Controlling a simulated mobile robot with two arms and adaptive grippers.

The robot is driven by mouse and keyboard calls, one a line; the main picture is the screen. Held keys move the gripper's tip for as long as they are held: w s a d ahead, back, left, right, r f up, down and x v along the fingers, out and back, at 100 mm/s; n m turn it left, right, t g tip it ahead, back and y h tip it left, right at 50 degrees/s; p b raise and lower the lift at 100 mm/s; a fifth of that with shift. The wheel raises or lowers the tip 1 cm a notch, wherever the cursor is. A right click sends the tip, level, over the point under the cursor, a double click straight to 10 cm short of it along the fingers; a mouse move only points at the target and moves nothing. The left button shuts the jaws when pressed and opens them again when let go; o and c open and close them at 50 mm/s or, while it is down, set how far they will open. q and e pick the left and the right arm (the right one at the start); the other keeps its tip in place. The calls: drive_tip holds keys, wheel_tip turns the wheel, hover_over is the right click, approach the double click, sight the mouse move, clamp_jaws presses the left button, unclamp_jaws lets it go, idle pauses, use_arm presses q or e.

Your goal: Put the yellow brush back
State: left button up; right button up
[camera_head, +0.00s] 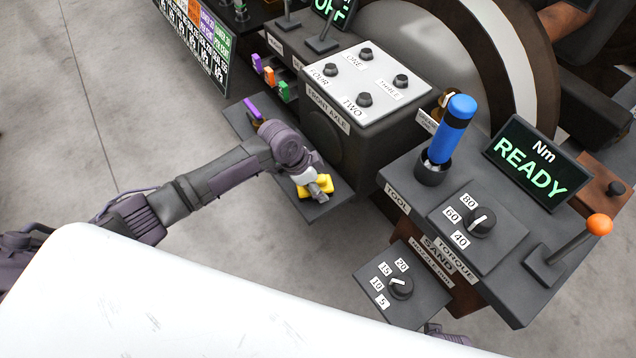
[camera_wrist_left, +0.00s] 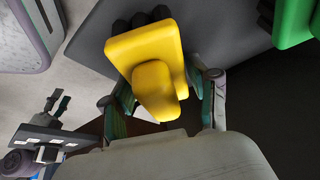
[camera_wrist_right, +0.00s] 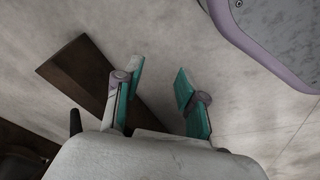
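The yellow brush (camera_head: 327,183) is at the near end of a dark shelf (camera_head: 318,211) beside the front axle box. In the left wrist view the yellow brush (camera_wrist_left: 145,50) shows its block, stubby handle and dark bristles, which point towards the grey shelf surface (camera_wrist_left: 215,25). My left gripper (camera_head: 312,182) is over it, with one finger against each side of the block. Whether the bristles touch the shelf is unclear. My right gripper (camera_wrist_right: 160,83) is open and empty, with a gap between its pads.
A green piece (camera_wrist_left: 293,22) and a purple piece (camera_head: 252,108) are on the same shelf. The front axle box (camera_head: 330,125) stands right of the shelf. The tool and torque console (camera_head: 470,200) is further right. Floor (camera_head: 120,120) left of the shelf is clear.

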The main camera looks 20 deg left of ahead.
use_arm(q)
drive_tip(key=shift+o, duration=0.9)
drive_tip(key=shift+r, duration=0.2)
drive_tip(key=p+v, duration=0.2)
drive_tip(key=v, duration=1)
drive_tip(key=shift+p, duration=0.4)
use_arm(e)
drive_tip(key=s+f, duration=0.6)
drive_tip(key=f, duration=0.1)
drive_tip(key=shift+d+f+g, duration=0.15)
drive_tip(key=shift+d+g, duration=0.15)
drive_tip(key=shift+d, duration=0.15)
use_arm(q)
drive_tip(key=shift+d, duration=0.1)
